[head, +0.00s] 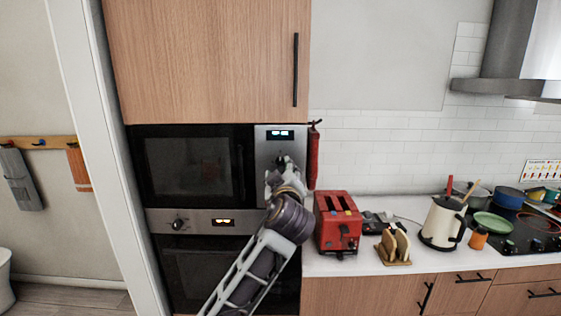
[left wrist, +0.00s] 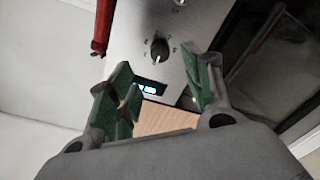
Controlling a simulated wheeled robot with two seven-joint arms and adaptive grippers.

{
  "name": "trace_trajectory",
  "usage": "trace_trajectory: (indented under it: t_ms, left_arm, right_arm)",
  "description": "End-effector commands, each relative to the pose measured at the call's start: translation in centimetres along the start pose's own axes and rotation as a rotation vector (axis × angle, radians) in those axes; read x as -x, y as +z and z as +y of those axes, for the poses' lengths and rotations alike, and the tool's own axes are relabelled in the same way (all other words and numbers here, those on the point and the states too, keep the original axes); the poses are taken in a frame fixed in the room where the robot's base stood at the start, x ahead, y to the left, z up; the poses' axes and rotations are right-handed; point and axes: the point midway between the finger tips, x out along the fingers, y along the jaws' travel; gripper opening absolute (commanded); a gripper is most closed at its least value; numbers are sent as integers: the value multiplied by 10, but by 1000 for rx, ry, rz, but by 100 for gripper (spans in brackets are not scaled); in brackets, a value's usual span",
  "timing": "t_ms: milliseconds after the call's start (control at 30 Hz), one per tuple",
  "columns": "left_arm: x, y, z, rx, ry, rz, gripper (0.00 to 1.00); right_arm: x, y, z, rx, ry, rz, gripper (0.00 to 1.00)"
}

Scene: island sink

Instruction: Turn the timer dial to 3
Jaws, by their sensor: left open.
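The microwave's control panel (head: 263,143) is a grey strip with a lit display (head: 280,135) near its top. In the left wrist view, which is turned about upside down, a black dial (left wrist: 160,48) ringed by small marks sits on the panel beyond the lit display (left wrist: 147,88). The marks are too small to read. A second knob (left wrist: 179,2) shows at the top edge. My left gripper (head: 279,168) is in front of the panel and hides the dials in the head view. In the wrist view its green-padded fingers (left wrist: 158,88) are apart and empty, with the dial beyond them, apparently not touched.
An oven with a knob (head: 178,224) is below. A red toaster (head: 337,222), bread rack (head: 393,245) and kettle (head: 440,222) stand on the counter to the right.

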Motion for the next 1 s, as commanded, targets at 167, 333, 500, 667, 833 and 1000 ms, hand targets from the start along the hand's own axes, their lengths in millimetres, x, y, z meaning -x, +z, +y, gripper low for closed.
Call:
trace_trajectory:
  t_ms: [167, 333, 500, 667, 833, 1000]
  left_arm:
    - [-20, -1, 1, -3, -1, 0, 50]
    - [-37, -2, 1, -3, -1, 1, 50]
    - [-53, -2, 1, -2, -1, 0, 50]
    - [-67, -1, 1, -3, -1, -1, 50]
    - [-78, 0, 1, -1, 0, 0, 50]
    - [-83, 0, 0, -1, 0, -1, 50]
  right_arm:
    - [8, -1, 0, 0, 0, 0, 40]
    - [14, -1, 0, 0, 0, 0, 40]
    - [19, -2, 0, 0, 0, 0, 40]
    - [24, -2, 0, 0, 0, 0, 40]
    - [27, -2, 0, 0, 0, 0, 40]
    - [28, -3, 0, 0, 0, 0, 40]
